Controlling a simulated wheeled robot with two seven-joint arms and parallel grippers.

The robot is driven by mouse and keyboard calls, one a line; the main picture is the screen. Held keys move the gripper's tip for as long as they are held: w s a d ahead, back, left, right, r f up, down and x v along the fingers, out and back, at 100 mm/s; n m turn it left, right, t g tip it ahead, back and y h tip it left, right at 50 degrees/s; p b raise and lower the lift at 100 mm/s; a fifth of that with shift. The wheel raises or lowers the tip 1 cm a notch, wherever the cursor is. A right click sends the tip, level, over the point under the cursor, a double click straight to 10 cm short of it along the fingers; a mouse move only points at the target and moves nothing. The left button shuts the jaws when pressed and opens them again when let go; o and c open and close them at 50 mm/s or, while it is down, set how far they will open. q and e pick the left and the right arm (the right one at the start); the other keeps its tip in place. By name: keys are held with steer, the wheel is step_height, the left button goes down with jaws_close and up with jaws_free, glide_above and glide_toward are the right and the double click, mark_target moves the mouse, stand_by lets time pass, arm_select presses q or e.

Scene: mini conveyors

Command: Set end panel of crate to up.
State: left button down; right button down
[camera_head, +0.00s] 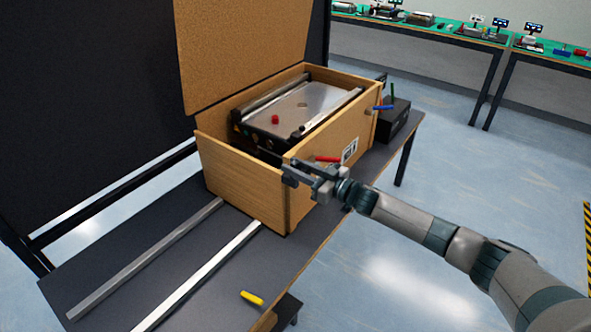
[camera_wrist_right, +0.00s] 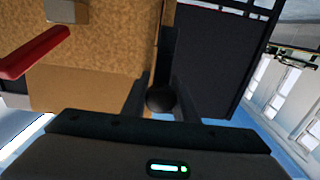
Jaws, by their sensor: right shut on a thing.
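The wooden crate (camera_head: 330,149) stands on the dark table with a conveyor unit inside. Its end panel (camera_head: 241,185) stands upright across the near end, between the rails and the conveyor. My right gripper (camera_head: 290,174) is at the crate's near right corner, shut on the edge of the end panel; its fingers partly hide the grip. My left gripper is not in view.
The crate's lid (camera_head: 243,50) stands open at the back. Two metal rails (camera_head: 205,265) run from the near end along the table. A yellow handle (camera_head: 252,298) is at the table's front edge. A blue handle (camera_head: 384,107) and black box (camera_head: 398,118) are at the far end.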

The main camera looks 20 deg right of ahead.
steer(key=shift+w+r+p, duration=0.15)
steer(key=shift+r+p, duration=1.3)
steer(key=shift+r, duration=1.2)
steer(key=shift+d, duration=0.1)
steer(key=c, duration=1.5)
jaws_free()
steer(key=shift+c, duration=0.2)
steer(key=shift+o, duration=0.4)
steer(key=shift+f, duration=0.15)
steer(key=shift+f, duration=0.1)
steer(key=shift+s, duration=0.2)
